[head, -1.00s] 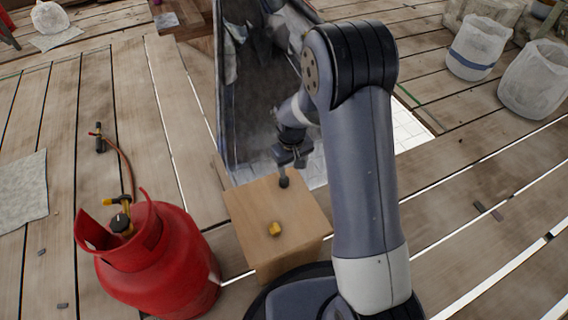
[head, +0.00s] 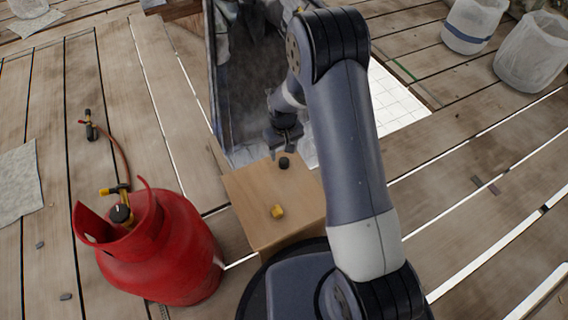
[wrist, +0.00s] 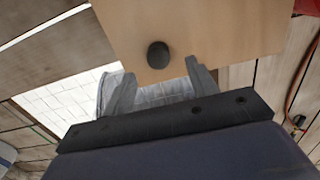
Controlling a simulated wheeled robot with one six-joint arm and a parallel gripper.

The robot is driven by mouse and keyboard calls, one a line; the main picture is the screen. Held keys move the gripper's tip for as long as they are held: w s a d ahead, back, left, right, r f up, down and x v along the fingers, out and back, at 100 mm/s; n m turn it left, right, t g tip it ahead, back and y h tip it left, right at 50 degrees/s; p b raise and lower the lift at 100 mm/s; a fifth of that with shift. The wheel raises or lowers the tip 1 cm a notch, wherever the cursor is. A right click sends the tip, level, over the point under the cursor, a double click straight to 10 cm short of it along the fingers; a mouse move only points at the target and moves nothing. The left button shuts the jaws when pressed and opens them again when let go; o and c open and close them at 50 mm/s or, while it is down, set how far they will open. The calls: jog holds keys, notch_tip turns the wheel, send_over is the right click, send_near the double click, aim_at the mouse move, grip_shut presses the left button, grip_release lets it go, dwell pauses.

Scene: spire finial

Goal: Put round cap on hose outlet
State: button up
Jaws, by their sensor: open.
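A black round cap (head: 284,162) stands on the wooden box (head: 246,191), near its far edge. In the wrist view the cap (wrist: 158,55) lies just beyond the fingertips, roughly midway between them and not held. My gripper (head: 287,147) is open and empty at the far side of the box, just behind the cap; its spread fingers also show in the wrist view (wrist: 160,76). A reddish hose (head: 122,155) runs from the red gas cylinder (head: 175,250) to a dark fitting (head: 91,131) at left. The outlet's opening is too small to make out.
A large dark-lined container (head: 255,85) stands behind the box. White buckets (head: 470,26) are at the far right. The plank floor between cylinder and container is mostly clear.

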aim_at(284, 159)
jog(key=shift+f, duration=0.6)
jog(key=f+b, duration=0.1)
jog(key=f, duration=0.1)
jog(key=f+b, duration=0.1)
jog(key=f, duration=0.2)
jog(key=shift+w+d+f+b, duration=0.1)
jog(key=shift+w+f+b, duration=0.1)
jog(key=shift+b, duration=0.2)
jog(key=shift+r, duration=0.1)
jog(key=shift+c, duration=0.4)
jog(key=c, duration=0.9)
